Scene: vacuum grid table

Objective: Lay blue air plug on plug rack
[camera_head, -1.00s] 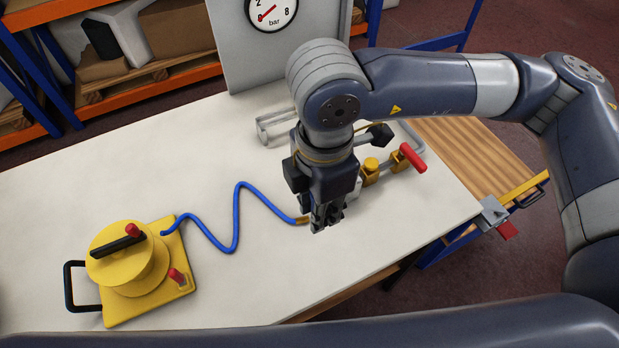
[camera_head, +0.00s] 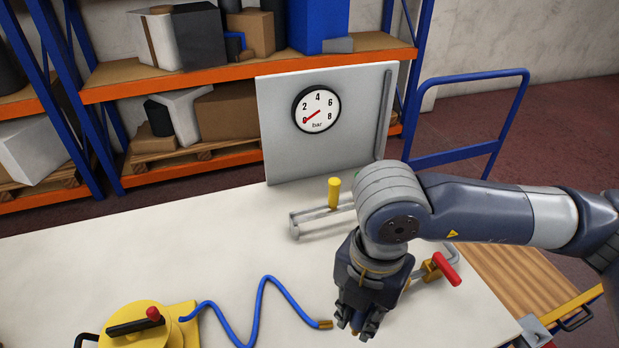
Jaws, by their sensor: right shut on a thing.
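My right gripper (camera_head: 357,326) points down, low over the white table right of the blue hose. The blue hose (camera_head: 262,290) runs in a zigzag from the yellow round device (camera_head: 140,318) to a brass end (camera_head: 325,324) just left of the fingers. A grey metal rail frame (camera_head: 310,222) lies behind the gripper; I cannot tell whether it is the plug rack. My left gripper is out of view.
A grey panel with a pressure gauge (camera_head: 317,110) stands at the table's back, its needle near 0. A yellow peg (camera_head: 334,193) stands by the rails. A red-handled fitting (camera_head: 446,268) is right of my gripper. The table (camera_head: 130,240) is clear at left.

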